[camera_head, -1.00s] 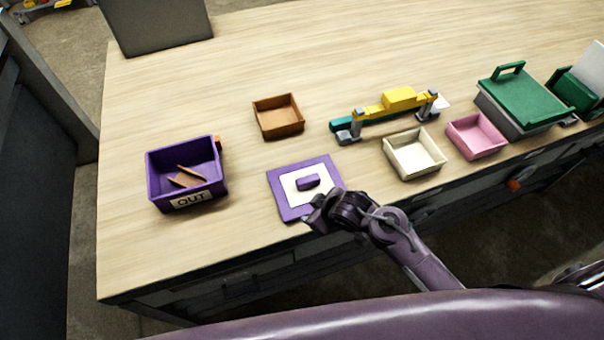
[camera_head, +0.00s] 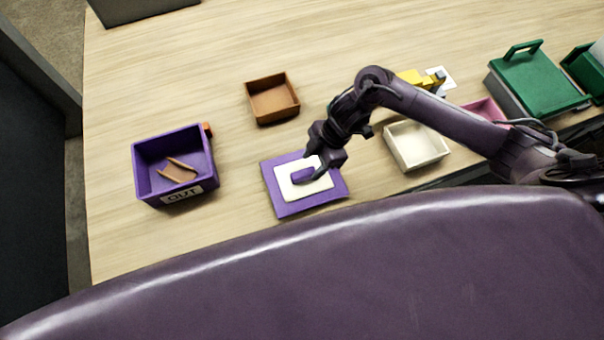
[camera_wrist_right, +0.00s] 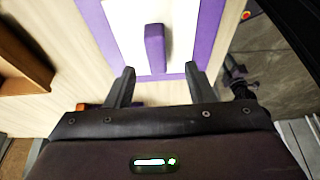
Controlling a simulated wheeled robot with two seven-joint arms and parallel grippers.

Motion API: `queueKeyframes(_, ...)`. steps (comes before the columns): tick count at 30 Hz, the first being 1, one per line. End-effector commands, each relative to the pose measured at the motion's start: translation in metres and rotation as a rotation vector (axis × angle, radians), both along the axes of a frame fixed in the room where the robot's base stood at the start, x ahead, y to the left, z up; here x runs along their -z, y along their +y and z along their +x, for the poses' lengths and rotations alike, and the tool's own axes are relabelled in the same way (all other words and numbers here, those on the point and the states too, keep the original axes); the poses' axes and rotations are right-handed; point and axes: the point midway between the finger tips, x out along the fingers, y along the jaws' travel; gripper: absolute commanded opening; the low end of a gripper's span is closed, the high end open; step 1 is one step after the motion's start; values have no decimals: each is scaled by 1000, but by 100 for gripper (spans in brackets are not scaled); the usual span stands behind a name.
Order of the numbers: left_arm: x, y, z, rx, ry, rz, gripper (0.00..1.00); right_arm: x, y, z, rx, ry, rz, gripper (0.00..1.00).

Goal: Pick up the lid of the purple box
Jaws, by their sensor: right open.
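The lid (camera_head: 277,200) is a flat purple square with a white middle and a purple bar handle (camera_head: 303,175). It lies on the table to the right of the open purple box (camera_head: 174,167), which is marked OUT and holds some brown pieces. My right gripper (camera_head: 318,168) is over the lid, close to the handle. In the right wrist view its open fingers (camera_wrist_right: 158,85) point at the handle (camera_wrist_right: 155,48), which lies just beyond and between the tips. The fingers are not closed on it. My left gripper is not in view.
A brown tray (camera_head: 272,99) is behind the lid. A cream tray (camera_head: 416,146), a partly hidden pink tray (camera_head: 487,110) and a green-lidded box (camera_head: 538,82) stand to the right. My right arm covers much of the yellow item (camera_head: 412,77).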

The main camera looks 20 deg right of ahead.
Motion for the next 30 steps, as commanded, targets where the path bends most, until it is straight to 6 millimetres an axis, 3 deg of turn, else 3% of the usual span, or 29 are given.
queueKeyframes(6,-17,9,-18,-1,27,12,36,23,16,-1,2,3,0,49)
queueKeyframes(12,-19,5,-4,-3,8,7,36,45,22,0,1,-2,-1,49)
queueKeyframes(19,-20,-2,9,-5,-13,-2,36,47,23,0,1,-4,-1,49)
queueKeyframes(30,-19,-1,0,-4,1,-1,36,46,22,1,1,-4,-1,1)
